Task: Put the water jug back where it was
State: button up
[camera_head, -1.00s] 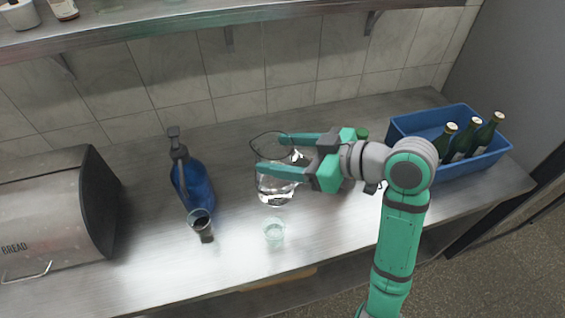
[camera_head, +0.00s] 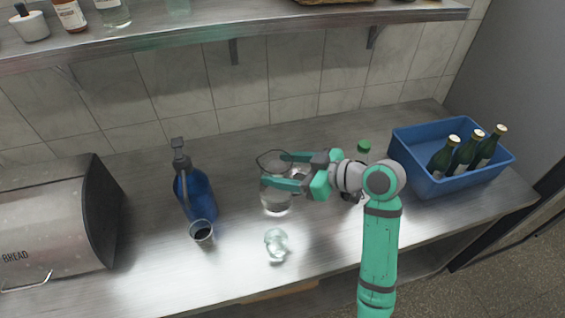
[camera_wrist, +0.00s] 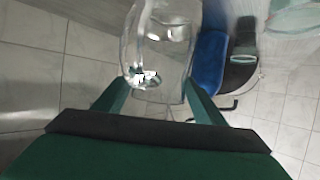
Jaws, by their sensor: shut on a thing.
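The clear glass water jug (camera_head: 275,200) is on or just above the steel counter, behind a small clear glass; I cannot tell whether its base touches. It looks upright and holds some clear water. My gripper (camera_head: 276,170) reaches in from the right with its two green fingers on either side of the jug's upper part, shut on it. In the wrist view the jug (camera_wrist: 160,40) sits between the fingertips, and its far end is cut off by the picture's edge.
A clear glass (camera_head: 276,244) stands just in front of the jug. A blue pump bottle (camera_head: 193,190) and a dark-filled glass (camera_head: 202,232) are to the left, by the bread bin (camera_head: 60,225). A blue crate (camera_head: 470,185) with green bottles is at right. A shelf (camera_head: 200,45) hangs above.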

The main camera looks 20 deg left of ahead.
jog(key=shift+f, duration=0.55)
jog(key=o, duration=2.1)
jog(key=shift+c, duration=0.2)
jog(key=shift+d, duration=0.15)
jog(key=v, duration=1.2)
